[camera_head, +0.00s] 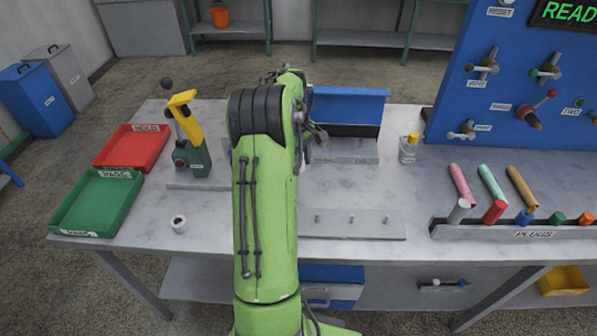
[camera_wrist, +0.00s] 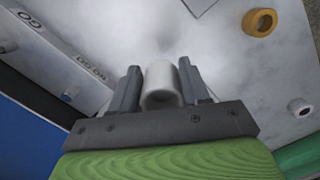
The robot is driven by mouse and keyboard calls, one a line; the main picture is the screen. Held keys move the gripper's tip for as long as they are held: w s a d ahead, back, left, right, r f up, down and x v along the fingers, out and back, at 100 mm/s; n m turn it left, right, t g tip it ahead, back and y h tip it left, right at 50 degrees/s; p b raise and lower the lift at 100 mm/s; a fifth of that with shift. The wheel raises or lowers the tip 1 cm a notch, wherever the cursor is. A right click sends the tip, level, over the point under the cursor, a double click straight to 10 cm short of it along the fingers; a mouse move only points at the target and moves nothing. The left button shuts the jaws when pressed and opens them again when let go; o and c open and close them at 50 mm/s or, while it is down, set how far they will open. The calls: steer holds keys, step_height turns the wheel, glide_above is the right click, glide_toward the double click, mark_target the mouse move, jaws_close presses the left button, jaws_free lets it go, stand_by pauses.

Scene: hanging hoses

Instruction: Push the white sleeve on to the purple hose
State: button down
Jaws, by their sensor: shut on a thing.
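In the wrist view, my gripper (camera_wrist: 160,90) is shut on a white sleeve (camera_wrist: 161,84), a short hollow tube held between the two grey fingers with its open end facing the camera. In the head view, my green arm hides the gripper and the sleeve. A small purple patch (camera_head: 229,156) shows at the left edge of my arm in the head view; it may be part of the purple hose, but I cannot tell. No purple hose shows in the wrist view.
A green clamp with a yellow lever (camera_head: 184,110) stands left of my arm. A small white ring (camera_head: 179,224) lies near the front edge. Red (camera_head: 130,147) and green (camera_head: 56,211) trays are at left. The plug rack (camera_head: 470,232) and blue panel (camera_head: 460,110) are at right.

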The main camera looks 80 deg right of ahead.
mark_target(301, 190)
step_height(301, 190, down, 8)
steer(key=shift+r+b, duration=0.15)
steer(key=shift+b, duration=0.5)
steer(key=c, duration=0.5)
jaws_free()
steer(key=shift+c, duration=0.2)
steer(key=shift+f+b, duration=0.3)
steer(key=shift+b, duration=0.1)
steer(key=r+p, duration=0.2)
steer(key=r, duration=0.3)
steer(key=w+r+p, duration=0.1)
steer(key=r, duration=0.4)
steer(key=d+r+p, duration=0.1)
steer(key=r+p, duration=0.1)
steer(key=r, duration=0.3)
steer(key=shift+w+r+p, duration=0.2)
steer(key=shift+r+p, duration=0.15)
steer(key=shift+r, duration=0.15)
